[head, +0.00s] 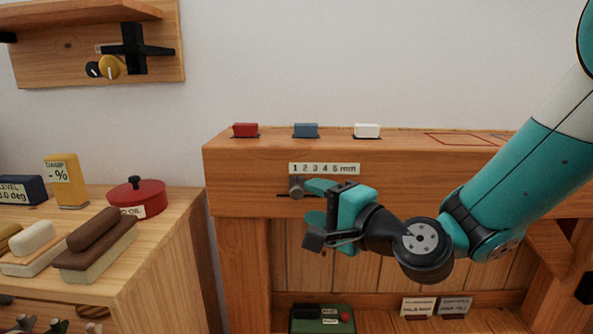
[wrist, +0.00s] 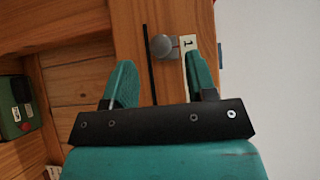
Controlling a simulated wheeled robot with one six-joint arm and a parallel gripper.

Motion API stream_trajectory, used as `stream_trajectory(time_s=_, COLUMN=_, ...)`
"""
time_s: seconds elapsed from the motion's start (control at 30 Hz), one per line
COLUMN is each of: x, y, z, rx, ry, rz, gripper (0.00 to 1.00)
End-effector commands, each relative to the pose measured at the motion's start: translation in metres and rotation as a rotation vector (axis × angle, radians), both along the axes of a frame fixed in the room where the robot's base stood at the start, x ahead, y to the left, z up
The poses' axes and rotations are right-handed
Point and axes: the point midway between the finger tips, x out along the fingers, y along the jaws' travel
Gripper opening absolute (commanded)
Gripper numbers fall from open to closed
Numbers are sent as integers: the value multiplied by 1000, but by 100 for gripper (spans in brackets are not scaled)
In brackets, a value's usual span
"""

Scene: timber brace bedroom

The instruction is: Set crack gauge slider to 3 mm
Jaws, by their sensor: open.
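The crack gauge is on the front of the wooden beam. Its scale strip (head: 323,169) reads 1 2 3 4 5 mm, and its "1" end shows in the wrist view (wrist: 187,46). The slider is a round grey knob (head: 297,188) on a dark slot, below the 1 mark. In the wrist view, the knob (wrist: 161,47) lies between the lines of my two fingers, just beyond their tips. My gripper (head: 311,212) is open and empty, with one finger close to the knob and the other lower. It also shows in the wrist view (wrist: 158,68). My gripper hides part of the slot's right side.
Red (head: 245,130), blue (head: 306,130) and white (head: 367,131) blocks stand on the beam top. A green box (head: 322,318) sits on the lower shelf. A side cabinet (head: 170,250) at left holds a red pot (head: 136,197) and brushes (head: 96,246).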

Motion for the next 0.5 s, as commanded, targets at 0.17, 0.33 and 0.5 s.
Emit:
stream_trajectory(time_s=0.17, x=23, y=22, z=6, rx=-1, ry=2, rz=2, gripper=52)
stream_trajectory(time_s=0.33, x=35, y=32, z=3, rx=0, ry=1, rz=1, gripper=52)
stream_trajectory(time_s=0.5, x=39, y=36, z=1, rx=0, ry=0, rz=0, gripper=52)
